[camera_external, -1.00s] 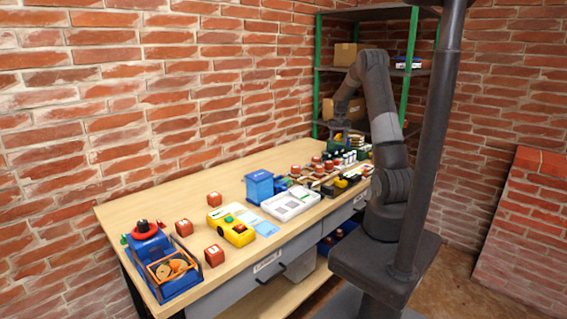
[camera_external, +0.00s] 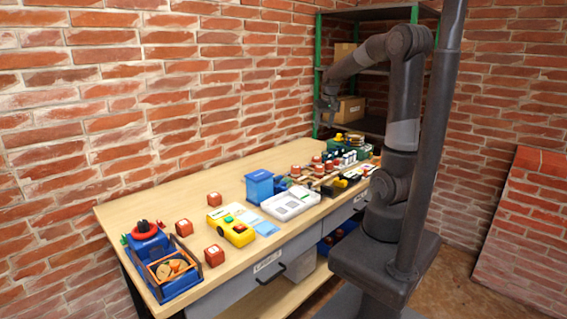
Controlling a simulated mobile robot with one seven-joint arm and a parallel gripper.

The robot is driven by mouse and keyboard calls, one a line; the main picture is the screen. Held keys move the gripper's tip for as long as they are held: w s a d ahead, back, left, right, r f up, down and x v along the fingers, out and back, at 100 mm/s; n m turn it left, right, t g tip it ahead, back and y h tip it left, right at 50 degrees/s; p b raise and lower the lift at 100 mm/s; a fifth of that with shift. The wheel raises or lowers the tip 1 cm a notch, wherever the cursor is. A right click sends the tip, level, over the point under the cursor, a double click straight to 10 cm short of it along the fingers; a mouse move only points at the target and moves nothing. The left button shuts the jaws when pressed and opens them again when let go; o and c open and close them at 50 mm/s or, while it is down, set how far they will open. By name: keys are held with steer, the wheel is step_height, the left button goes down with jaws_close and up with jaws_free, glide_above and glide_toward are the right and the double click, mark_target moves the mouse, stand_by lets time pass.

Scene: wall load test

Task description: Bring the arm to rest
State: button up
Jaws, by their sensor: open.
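My arm rises from its dark base at the right of the bench and bends over toward the wall. My gripper (camera_external: 327,106) hangs at the arm's far end, above the back of the wooden workbench (camera_external: 150,205) and in front of the shelf rack. It is open, small in the picture, and holds nothing that I can see. It is apart from the things on the bench.
Red cubes (camera_external: 214,199), a yellow device (camera_external: 236,231), a blue box (camera_external: 260,187), a white tray (camera_external: 291,204) and a blue bin (camera_external: 170,270) stand on the bench. A green-posted shelf rack (camera_external: 317,75) with cardboard boxes (camera_external: 350,108) stands behind. A dark pole (camera_external: 433,150) rises at right.

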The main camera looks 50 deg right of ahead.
steer(key=s+a+r+n+t, duration=0.2)
steer(key=s+a+n+t, duration=0.1)
steer(key=s+a, duration=1.4)
steer(key=shift+r+n+y, duration=0.15)
steer(key=shift+n+y, duration=0.15)
steer(key=shift+n, duration=0.6)
steer(key=shift+c, duration=0.5)
